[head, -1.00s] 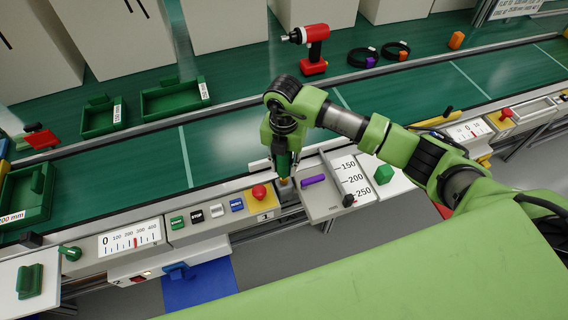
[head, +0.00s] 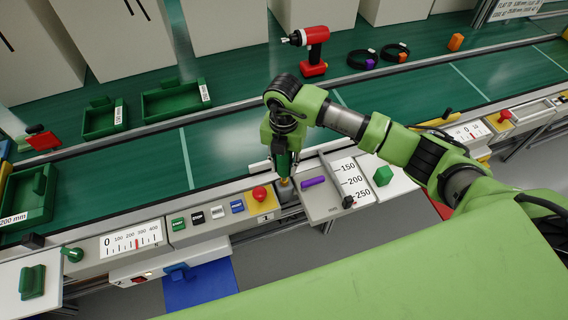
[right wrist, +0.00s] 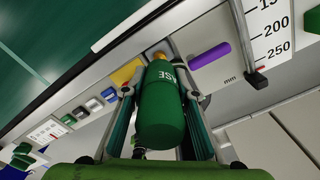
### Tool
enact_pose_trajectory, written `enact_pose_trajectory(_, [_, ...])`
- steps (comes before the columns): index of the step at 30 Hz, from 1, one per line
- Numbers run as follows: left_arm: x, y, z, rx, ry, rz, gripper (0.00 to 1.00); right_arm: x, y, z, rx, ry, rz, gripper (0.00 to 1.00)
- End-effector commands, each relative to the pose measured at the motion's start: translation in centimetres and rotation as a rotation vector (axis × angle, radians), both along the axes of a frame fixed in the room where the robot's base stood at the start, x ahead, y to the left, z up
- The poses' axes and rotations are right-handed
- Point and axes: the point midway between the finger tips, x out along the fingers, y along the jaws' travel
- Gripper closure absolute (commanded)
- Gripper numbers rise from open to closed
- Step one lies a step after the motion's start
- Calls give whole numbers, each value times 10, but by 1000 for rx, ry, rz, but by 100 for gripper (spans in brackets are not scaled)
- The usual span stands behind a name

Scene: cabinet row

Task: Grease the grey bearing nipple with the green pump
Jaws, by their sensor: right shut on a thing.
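My right gripper (head: 284,172) is shut on the green pump (right wrist: 162,115), a bottle-shaped body with white lettering partly readable as "SE". In the right wrist view, the gripper's fingers (right wrist: 160,90) lie on both sides of it. The pump also shows in the head view (head: 283,161), mostly covered by the gripper, pointing down at the rail's front edge. A small yellow-orange tip shows at its lower end. The grey bearing nipple cannot be made out; the pump and fingers cover that spot, so contact cannot be told. My left gripper is not in view.
A red mushroom button (head: 259,193) stands just left of the pump. A purple block (head: 313,182) and a scale plate (head: 351,180) with a black knob lie just right. A green conveyor belt (head: 235,150) runs behind. A red drill (head: 313,52) stands beyond it.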

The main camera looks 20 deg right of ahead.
Motion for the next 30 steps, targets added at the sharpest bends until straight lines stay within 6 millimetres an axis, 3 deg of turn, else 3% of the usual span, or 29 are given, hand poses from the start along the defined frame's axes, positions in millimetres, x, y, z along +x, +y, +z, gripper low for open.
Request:
enact_pose_trajectory(16, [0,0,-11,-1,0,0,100,1,0,-14,0,-1,-1,93])
enact_pose_trajectory(30, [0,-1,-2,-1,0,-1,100,1,0,-2,0,-2,-1,93])
